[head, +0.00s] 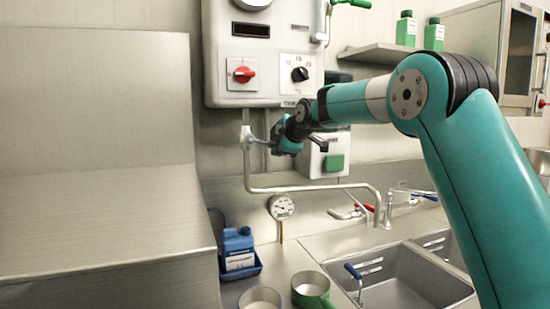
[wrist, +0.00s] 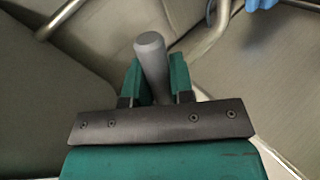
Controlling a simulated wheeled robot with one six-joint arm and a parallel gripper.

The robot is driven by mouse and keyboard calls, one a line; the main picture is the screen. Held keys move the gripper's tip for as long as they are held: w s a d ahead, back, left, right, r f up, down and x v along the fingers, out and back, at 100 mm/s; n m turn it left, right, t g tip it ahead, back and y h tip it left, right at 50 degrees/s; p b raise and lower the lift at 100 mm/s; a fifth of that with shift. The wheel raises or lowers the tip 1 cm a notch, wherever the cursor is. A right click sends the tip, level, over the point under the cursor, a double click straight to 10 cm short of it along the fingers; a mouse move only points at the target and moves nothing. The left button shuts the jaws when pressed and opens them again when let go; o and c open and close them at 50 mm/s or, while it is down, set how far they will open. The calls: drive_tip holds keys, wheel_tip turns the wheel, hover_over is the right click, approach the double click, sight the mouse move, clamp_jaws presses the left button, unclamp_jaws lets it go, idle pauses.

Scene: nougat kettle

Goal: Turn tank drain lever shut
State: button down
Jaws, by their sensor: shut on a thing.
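My gripper (head: 287,147) is at the end of my teal arm, beside the pale vertical pipe (head: 247,165) below the control box. In the wrist view its two teal fingers (wrist: 155,82) are shut on a grey round-ended handle (wrist: 150,50), which sticks out beyond them. I cannot tell for sure whether this handle is the tank drain lever, as its base is hidden. In the head view the gripper hides what it holds. A small fitting (head: 256,140) projects from the pipe towards the gripper.
The control box (head: 225,60) with a red knob (head: 243,74) hangs above. A box with a green button (head: 334,162) is right behind the gripper. A dial gauge (head: 281,207), blue bottle (head: 238,245), cups and a sink (head: 400,285) with a blue-handled lever (head: 352,270) are below.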

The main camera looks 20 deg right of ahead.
drive_tip(key=shift+d+r+n+h, duration=0.1)
drive_tip(key=shift+r+n+h, duration=0.75)
drive_tip(key=shift+r, duration=0.35)
drive_tip(key=c, duration=1)
unclamp_jaws()
drive_tip(key=shift+s, duration=0.15)
drive_tip(key=shift+s+r, duration=0.2)
drive_tip(key=shift+s, duration=0.1)
drive_tip(key=b+v, duration=0.1)
drive_tip(key=v, duration=0.4)
drive_tip(key=b+v, duration=0.2)
drive_tip(key=v, duration=0.4)
drive_tip(key=b+v, duration=0.1)
drive_tip(key=v, duration=0.4)
drive_tip(key=shift+r, duration=0.35)
